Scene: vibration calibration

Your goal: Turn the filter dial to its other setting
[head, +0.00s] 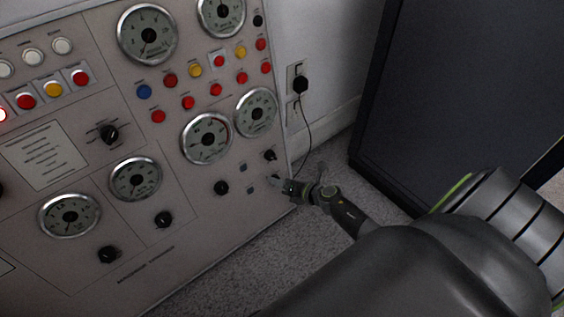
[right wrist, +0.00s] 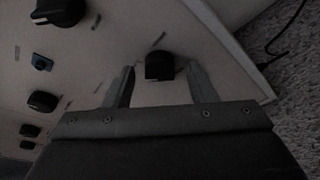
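The control panel (head: 215,235) fills the left of the head view. I cannot read which knob is the filter dial. My right gripper (head: 276,182) is at the panel's lower right edge. In the right wrist view its two fingers (right wrist: 161,70) are open, one on each side of a small black knob (right wrist: 159,66). The fingers look apart from the knob, with a gap on both sides. In the head view a black knob (head: 270,155) sits just above the gripper, and another (head: 222,187) is to its left. My left gripper is not in view.
Round gauges (head: 206,138) and rows of coloured buttons (head: 195,70) cover the panel above. A black plug with a cord (head: 300,85) is in the wall socket to the right. A large dark screen-like object (head: 455,90) stands at the right. Grey carpet (head: 225,262) is below.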

